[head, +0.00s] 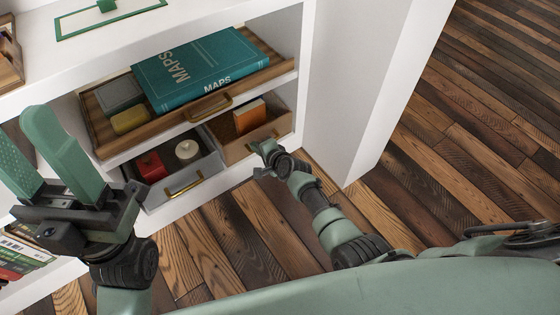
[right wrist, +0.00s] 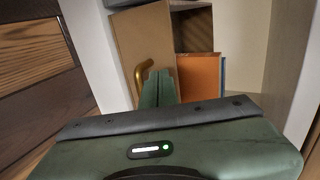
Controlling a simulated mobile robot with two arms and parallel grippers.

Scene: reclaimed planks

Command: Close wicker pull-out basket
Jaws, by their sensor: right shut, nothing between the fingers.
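The pull-out I take for the basket is the brown, box-like one (head: 228,153) at the lower right of the shelf unit. It stands out from its bay and holds an orange book (head: 249,117). I cannot make out a weave. Its front (right wrist: 127,45) and brass handle (right wrist: 143,76) show in the right wrist view. My right gripper (head: 262,147) is shut and empty, with its fingertips (right wrist: 158,78) close to the front beside the handle. I cannot tell whether they touch. My left gripper (head: 20,128) is raised at the left, fingers apart and empty.
A grey drawer (head: 183,187) with a red item and a white candle stands out beside it. Above, a wooden tray drawer (head: 240,93) holds a teal MAPS book (head: 200,70). A white side panel (head: 350,90) stands to the right. Plank floor (head: 460,160) is clear.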

